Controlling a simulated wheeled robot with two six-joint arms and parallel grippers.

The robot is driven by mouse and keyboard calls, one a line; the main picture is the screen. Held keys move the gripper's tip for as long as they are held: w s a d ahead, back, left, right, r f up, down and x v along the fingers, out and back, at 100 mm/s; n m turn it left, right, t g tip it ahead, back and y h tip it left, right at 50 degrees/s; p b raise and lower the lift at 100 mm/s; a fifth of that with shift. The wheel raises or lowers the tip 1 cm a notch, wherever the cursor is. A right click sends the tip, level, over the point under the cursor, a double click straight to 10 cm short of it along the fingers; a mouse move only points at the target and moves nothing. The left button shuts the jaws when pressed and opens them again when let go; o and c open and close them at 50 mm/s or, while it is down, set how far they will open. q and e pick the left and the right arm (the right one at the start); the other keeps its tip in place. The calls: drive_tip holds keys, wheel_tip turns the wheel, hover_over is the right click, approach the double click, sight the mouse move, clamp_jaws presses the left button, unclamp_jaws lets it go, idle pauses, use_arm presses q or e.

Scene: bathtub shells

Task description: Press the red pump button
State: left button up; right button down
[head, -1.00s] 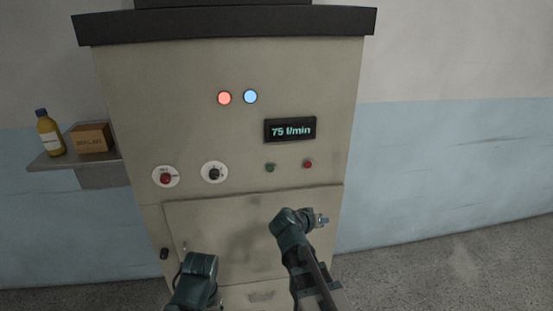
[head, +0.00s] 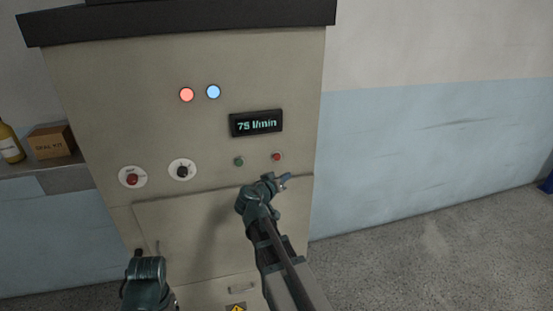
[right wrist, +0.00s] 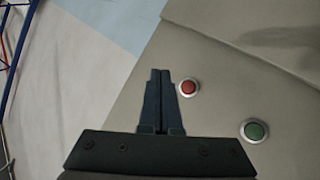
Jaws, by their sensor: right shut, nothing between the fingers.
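The small red button (head: 277,156) sits on the beige cabinet front (head: 145,95), below the lit display and right of a green button (head: 239,161). My right gripper (head: 284,180) is just below the red button in the head view, shut and empty. In the right wrist view the shut fingers (right wrist: 161,76) point up the picture, with their tips just left of the red button (right wrist: 188,87). The green button (right wrist: 254,130) is lower right there. Contact with the panel cannot be told. Part of my left arm shows at the lower left; its gripper is out of view.
The display (head: 256,123) reads 75 l/min. A red knob (head: 132,178) and a black knob (head: 182,171) are to the left, with red and blue lamps above. A box (head: 50,142) and bottle (head: 10,143) stand on a side shelf.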

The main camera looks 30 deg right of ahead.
drive_tip(key=shift+w+d, duration=0.35)
drive_tip(key=shift+w, duration=1.05)
drive_tip(key=shift+w+d, duration=0.3)
drive_tip(key=shift+w, duration=1.05)
drive_tip(key=shift+w+d, duration=0.35)
drive_tip(key=shift+w, duration=1.05)
drive_tip(key=shift+w, duration=0.1)
drive_tip(key=shift+w+d, duration=0.1)
drive_tip(key=shift+w, duration=0.2)
drive_tip(key=shift+w+d, duration=0.1)
drive_tip(key=shift+w, duration=0.3)
drive_tip(key=shift+s+a, duration=0.2)
drive_tip(key=shift+s, duration=0.6)
drive_tip(key=shift+s, duration=0.1)
drive_tip(key=s, duration=0.2)
drive_tip(key=s+a, duration=0.1)
drive_tip(key=s, duration=0.1)
drive_tip(key=shift+s+a, duration=0.1)
drive_tip(key=shift+s, duration=0.25)
